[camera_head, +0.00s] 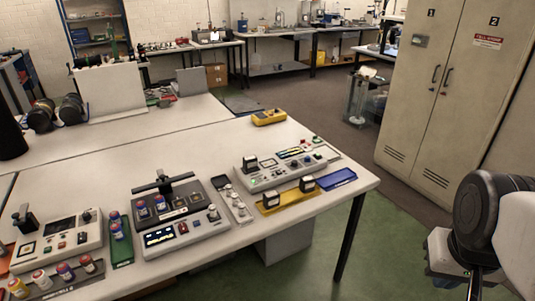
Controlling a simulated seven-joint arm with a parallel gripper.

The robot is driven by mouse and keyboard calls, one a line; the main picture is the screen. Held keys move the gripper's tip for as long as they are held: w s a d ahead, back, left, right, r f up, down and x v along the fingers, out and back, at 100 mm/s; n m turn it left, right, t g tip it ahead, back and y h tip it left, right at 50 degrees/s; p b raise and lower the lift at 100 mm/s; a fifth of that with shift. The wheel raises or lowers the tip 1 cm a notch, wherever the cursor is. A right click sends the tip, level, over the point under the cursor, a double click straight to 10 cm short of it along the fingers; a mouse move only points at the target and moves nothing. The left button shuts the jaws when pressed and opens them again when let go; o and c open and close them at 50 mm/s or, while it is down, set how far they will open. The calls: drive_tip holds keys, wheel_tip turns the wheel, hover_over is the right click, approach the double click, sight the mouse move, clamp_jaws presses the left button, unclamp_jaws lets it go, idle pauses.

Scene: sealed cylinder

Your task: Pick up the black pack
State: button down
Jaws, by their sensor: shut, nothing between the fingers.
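Two small black packs with pale faces stand on a yellow tray near the table's right front: a left one (270,199) and a right one (307,184). Another small dark block (250,163) sits on the grey-white instrument (262,181) just behind the tray. I cannot tell which of these is the task's black pack. Part of my arm, black and white, shows at the lower right, beyond the table's right edge and apart from the packs. My gripper is not visible.
The white table (215,255) carries another instrument (165,241) with a black bar, a green tray (121,250) of small bottles and a blue tray (338,179). A yellow device (269,117) lies at the back. Beige cabinets (440,80) stand right; green floor is clear between.

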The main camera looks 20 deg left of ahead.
drive_tip(key=c, duration=1.8)
unclamp_jaws()
drive_tip(key=o, duration=1.6)
